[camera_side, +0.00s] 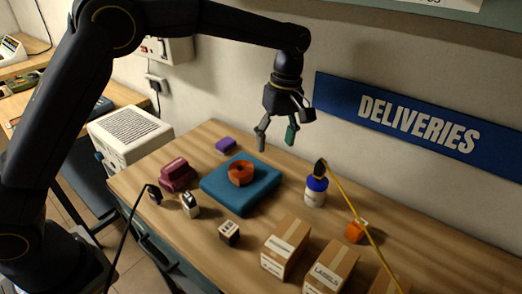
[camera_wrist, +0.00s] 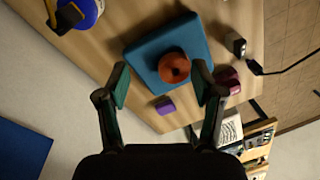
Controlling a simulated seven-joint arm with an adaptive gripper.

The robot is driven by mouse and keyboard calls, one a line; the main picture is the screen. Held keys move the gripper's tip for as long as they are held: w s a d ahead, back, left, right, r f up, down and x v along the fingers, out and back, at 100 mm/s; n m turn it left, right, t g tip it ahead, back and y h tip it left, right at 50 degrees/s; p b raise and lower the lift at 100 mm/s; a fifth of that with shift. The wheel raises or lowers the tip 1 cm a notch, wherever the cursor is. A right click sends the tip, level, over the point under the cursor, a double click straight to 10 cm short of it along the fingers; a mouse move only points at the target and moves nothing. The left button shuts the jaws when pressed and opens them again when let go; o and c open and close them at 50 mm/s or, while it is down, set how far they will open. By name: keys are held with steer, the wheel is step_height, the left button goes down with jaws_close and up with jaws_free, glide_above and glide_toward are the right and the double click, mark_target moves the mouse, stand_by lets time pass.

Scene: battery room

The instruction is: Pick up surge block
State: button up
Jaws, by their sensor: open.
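No object carries a readable name for the surge block, so I cannot tell for certain which it is. Candidates are a small purple block (camera_side: 226,145) at the table's back edge, a maroon stepped block (camera_side: 177,175), a small white block (camera_side: 190,206) and a small orange block (camera_side: 356,231). My gripper (camera_side: 276,138) is open and empty, above the back of the table, right of the purple block. In the wrist view the purple block (camera_wrist: 165,106) shows between the open fingers of my gripper (camera_wrist: 161,85), below them. The maroon block (camera_wrist: 229,80) is beyond the right finger.
A blue pad (camera_side: 225,196) bears an orange ring-shaped thing (camera_side: 240,172). A blue-topped bottle (camera_side: 315,191), a small labelled box (camera_side: 229,233) and cartons (camera_side: 286,247) stand around. A black cable plug (camera_side: 154,194) lies left. A yellow line (camera_side: 352,208) crosses the right side.

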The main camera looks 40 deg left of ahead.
steer(key=w+d+f+m+t, duration=0.1)
steer(key=w+d+m, duration=0.1)
steer(key=d+m, duration=0.8)
steer(key=m+t+h, duration=0.1)
steer(key=m, duration=0.3)
glide_toward(359, 223)
steer(key=shift+m+t, duration=0.3)
steer(key=shift+m, duration=0.1)
steer(key=f, duration=0.2)
steer(key=s+f, duration=0.1)
steer(key=f, duration=0.1)
steer(key=shift+d+f, duration=0.15)
steer(key=shift+f, duration=0.1)
steer(key=f, duration=0.2)
steer(key=w+f, duration=0.1)
steer(key=f, duration=0.3)
steer(key=shift+w+f, duration=0.1)
steer(key=shift+w, duration=0.2)
steer(key=shift+c, duration=0.3)
steer(key=c, duration=1.1)
jaws_close()
steer(key=shift+r, duration=0.2)
